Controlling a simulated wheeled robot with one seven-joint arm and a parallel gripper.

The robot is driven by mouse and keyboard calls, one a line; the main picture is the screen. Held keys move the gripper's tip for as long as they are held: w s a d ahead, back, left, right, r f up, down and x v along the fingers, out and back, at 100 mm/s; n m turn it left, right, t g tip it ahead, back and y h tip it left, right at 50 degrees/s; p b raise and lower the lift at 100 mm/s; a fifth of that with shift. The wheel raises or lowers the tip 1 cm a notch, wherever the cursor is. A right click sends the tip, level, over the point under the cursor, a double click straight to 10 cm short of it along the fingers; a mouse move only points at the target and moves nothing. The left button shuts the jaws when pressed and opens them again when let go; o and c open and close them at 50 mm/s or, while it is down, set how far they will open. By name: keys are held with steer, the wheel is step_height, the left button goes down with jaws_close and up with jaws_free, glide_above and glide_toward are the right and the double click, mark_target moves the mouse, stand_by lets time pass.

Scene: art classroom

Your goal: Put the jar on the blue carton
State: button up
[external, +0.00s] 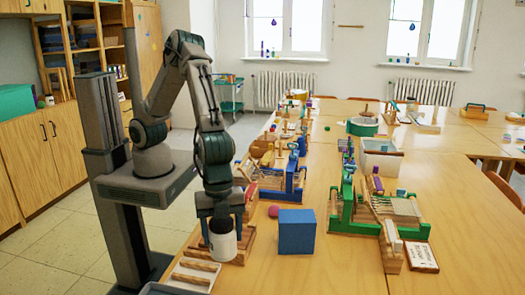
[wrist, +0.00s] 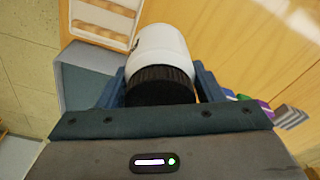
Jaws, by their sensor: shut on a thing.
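The jar is white with a black ribbed lid. In the wrist view the jar (wrist: 163,45) lies between my gripper's two blue fingers (wrist: 160,88), lid toward the palm. In the external view my gripper (external: 221,222) points down and is shut on the jar (external: 222,245), over the near left part of the table. The blue carton (external: 296,232) is a plain blue box on the table, to the right of the jar and apart from it. The carton's top looks bare. I cannot tell whether the jar touches anything below.
A white tray with wooden pieces (external: 191,272) lies at the table's near left edge. A pink ball (external: 273,211) sits just left of the carton. A green-framed loom (external: 347,208) stands to the right, and a blue-framed one (external: 292,178) behind.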

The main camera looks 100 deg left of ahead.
steer(key=w+a+r+n+y+b, duration=0.1)
steer(key=w+a+r+n, duration=0.35)
steer(key=a+n, duration=0.2)
steer(key=w+a+r+n+b, duration=0.1)
steer(key=w+a+r+n, duration=0.2)
steer(key=a+r+n, duration=0.4)
steer(key=p, duration=0.3)
glide_above(298, 216)
step_height(298, 216, down, 7)
steer(key=shift+n+t, duration=0.4)
steer(key=shift+n, duration=0.05)
steer(key=shift+a+f+p, duration=0.1)
steer(key=shift+f+p, duration=0.2)
steer(key=shift+f, duration=1.9)
steer(key=shift+f, duration=0.15)
steer(key=o, duration=1.2)
steer(key=shift+s, duration=0.1)
